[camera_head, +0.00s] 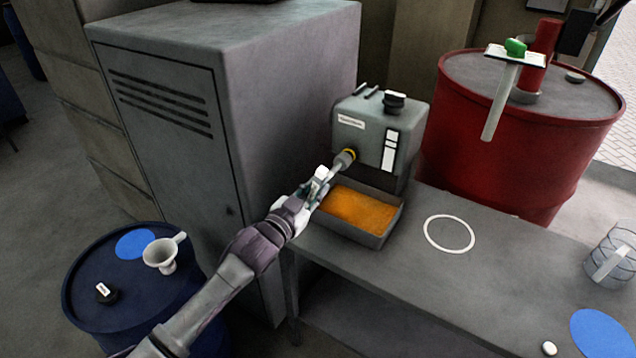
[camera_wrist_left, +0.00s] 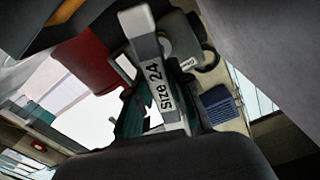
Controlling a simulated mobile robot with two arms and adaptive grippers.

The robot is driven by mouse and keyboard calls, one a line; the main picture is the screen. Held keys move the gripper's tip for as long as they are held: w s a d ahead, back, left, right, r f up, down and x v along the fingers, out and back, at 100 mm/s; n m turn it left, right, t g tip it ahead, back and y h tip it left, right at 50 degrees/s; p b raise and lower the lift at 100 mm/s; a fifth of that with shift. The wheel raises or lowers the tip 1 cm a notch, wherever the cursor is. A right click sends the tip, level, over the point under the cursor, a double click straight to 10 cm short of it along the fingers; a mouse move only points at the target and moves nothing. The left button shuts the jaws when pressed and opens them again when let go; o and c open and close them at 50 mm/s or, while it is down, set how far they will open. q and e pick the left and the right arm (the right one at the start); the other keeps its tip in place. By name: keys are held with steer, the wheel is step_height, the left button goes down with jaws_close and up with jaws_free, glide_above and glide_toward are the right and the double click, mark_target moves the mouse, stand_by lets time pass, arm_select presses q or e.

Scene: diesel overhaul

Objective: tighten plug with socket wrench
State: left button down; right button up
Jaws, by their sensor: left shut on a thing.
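My left gripper (camera_head: 318,187) is shut on the socket wrench (camera_head: 342,162), a grey tool that points up and right toward the grey box (camera_head: 368,128). The wrench's head meets the lower left of the box's front, where a yellow ring (camera_head: 350,153) shows. The plug itself is hidden or too small to tell apart. In the left wrist view the wrench (camera_wrist_left: 157,85) reads "Size 24" and stands between the teal-edged fingers. I cannot tell whether the socket is fully seated. My right gripper is not in view.
An open tray with orange liquid (camera_head: 358,210) sits below the box on the grey bench (camera_head: 420,275). A tall cabinet (camera_head: 170,110) stands close to my left arm. A blue drum (camera_head: 125,290) holds a white funnel (camera_head: 162,255). A red drum (camera_head: 520,150) stands behind the bench.

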arm_select(q)
steer(key=n, duration=0.1)
steer(key=n+p, duration=0.1)
steer(key=shift+r+n, duration=0.3)
steer(key=shift+r, duration=0.05)
steer(key=shift+n+p, duration=0.45)
steer(key=shift+n, duration=0.45)
steer(key=n, duration=0.3)
steer(key=shift+s+f+n, duration=0.1)
steer(key=shift+f+n, duration=0.05)
steer(key=shift+n, duration=0.15)
steer(key=n, duration=0.5)
steer(key=shift+f, duration=0.1)
steer(key=n, duration=0.8)
steer(key=n+p, duration=0.1)
steer(key=n, duration=0.5)
steer(key=n+p, duration=0.1)
steer(key=n, duration=0.2)
steer(key=shift+r+n+p, duration=0.3)
steer(key=shift+f+n+p, duration=0.1)
steer(key=shift+n+p, duration=0.2)
steer(key=shift+n, duration=0.6)
steer(key=shift+f+n, duration=0.15)
steer(key=shift+n, duration=0.35)
